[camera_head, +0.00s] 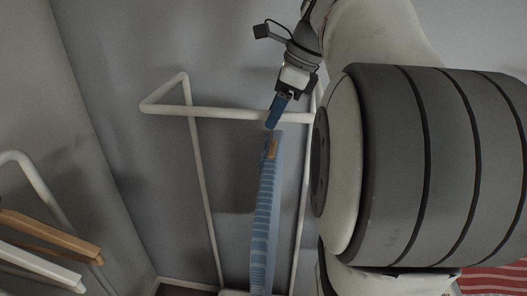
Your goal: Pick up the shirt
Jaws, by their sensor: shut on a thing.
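The shirt (266,215) is a long, narrow blue shape with darker bands, hanging down in front of a white rack. A small brown patch (273,149) shows near its top. My gripper (273,122) is above it, pointing down, with its blue fingers together at the shirt's top edge. It is shut on the shirt there, though the exact grip is small and hard to see. The shirt's lower end runs out at the bottom of the view.
A white tube rack (199,180) stands around and behind the shirt, its top bar close to my gripper. At the left, a wooden hanger (50,234) and a white hanger (40,264) hang by another white rail (40,183). Red striped cloth (492,280) lies at bottom right.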

